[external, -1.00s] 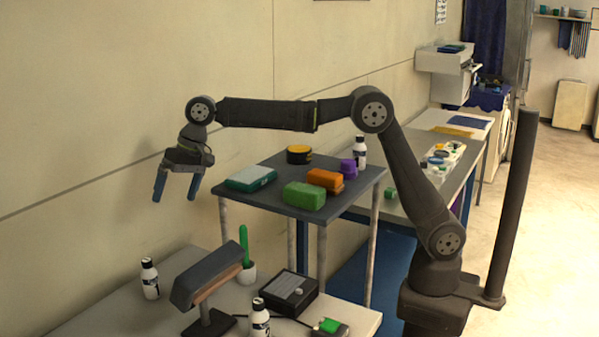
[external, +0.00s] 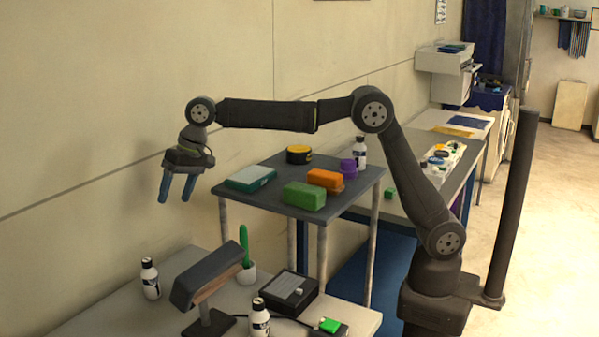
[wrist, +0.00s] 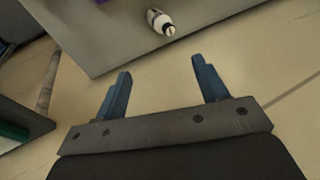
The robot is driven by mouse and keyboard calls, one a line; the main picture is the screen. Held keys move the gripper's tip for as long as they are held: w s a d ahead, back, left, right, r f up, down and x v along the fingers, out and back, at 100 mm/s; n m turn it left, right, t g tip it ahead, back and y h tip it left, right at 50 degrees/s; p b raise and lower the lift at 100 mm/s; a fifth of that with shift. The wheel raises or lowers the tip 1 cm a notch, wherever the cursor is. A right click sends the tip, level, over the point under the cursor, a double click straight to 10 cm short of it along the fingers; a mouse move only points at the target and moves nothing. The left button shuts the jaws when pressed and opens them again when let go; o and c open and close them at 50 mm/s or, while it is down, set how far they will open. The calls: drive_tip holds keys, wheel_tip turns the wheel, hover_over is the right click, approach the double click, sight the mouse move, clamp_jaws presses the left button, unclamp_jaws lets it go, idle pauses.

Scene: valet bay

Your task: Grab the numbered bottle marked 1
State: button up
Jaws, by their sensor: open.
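In the external view, three white bottles with black caps show. One bottle (external: 150,279) stands at the left of the near bench, another (external: 259,318) at its front edge, and a third (external: 360,153) on the dark raised table. I cannot read their numbers. My gripper (external: 177,187) is open and empty, pointing down in the air above and behind the left bottle, near the wall. In the wrist view, my gripper's blue fingers (wrist: 162,82) are apart with nothing between them. A white bottle with a dark cap (wrist: 160,22) shows beyond them on a grey surface.
The near bench (external: 360,319) also holds a dark lamp-like device (external: 208,275), a potted cactus (external: 246,255) and a black box (external: 289,294). The raised table (external: 270,199) carries a green block (external: 304,195), an orange block (external: 325,180) and other items.

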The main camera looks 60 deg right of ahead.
wheel_tip(320, 180, down, 7)
drive_tip(key=s+a+n+t, duration=0.1)
drive_tip(key=a+n+t, duration=0.1)
drive_tip(key=n, duration=0.7)
approach(149, 274)
wheel_tip(149, 274, down, 6)
drive_tip(key=w, duration=0.3)
drive_tip(key=shift+a+x, duration=0.15)
drive_tip(key=shift+x, duration=1.1)
drive_tip(key=shift+a+x, duration=0.15)
drive_tip(key=shift+x, duration=1.15)
drive_tip(key=shift+w+r, duration=0.1)
drive_tip(key=shift+r, duration=0.1)
drive_tip(key=c, duration=1.2)
drive_tip(key=shift+o, duration=0.2)
